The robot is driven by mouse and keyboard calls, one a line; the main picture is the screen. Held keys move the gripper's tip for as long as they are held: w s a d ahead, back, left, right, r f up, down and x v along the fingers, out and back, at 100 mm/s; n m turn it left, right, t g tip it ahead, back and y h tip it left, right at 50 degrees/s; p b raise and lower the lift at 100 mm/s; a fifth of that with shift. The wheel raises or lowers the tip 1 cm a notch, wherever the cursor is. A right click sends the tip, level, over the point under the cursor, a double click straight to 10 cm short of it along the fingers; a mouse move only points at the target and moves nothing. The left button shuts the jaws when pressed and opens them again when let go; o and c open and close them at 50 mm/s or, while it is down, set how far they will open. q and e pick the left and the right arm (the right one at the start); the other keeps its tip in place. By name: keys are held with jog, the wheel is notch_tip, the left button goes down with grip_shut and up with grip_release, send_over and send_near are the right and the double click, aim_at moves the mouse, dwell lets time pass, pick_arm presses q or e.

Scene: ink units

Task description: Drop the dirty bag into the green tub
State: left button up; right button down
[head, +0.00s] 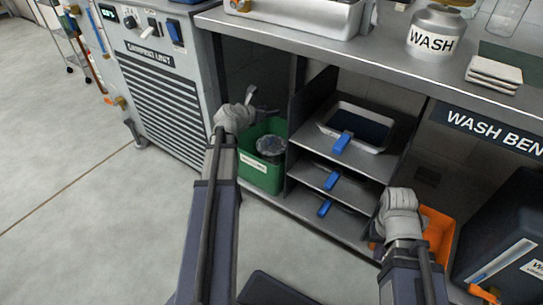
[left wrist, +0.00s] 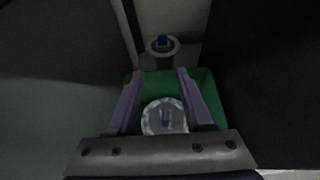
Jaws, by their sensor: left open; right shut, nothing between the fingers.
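The green tub (head: 259,174) stands on the low shelf in the left bay under the bench. Its green inside also shows in the left wrist view (left wrist: 207,86). A crumpled, greyish see-through bag (head: 270,147) lies in the tub; in the left wrist view the bag (left wrist: 153,118) has a dark bluish thing in it. My left gripper (head: 258,104) is open and empty over the tub, its fingers apart from the bag. My right gripper (head: 400,200) is shut and empty in front of the orange tub; its fingertips are hard to make out.
Shelves with blue-handled trays (head: 341,143) stand right of the green tub. An orange tub (head: 440,234) and a dark box (head: 510,235) are at the right. The grey cabinet (head: 165,85) stands left.

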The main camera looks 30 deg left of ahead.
pick_arm(q)
jog(key=p+v, duration=0.3)
jog(key=v, duration=0.4)
jog(key=shift+s, duration=0.15)
dwell(0.3)
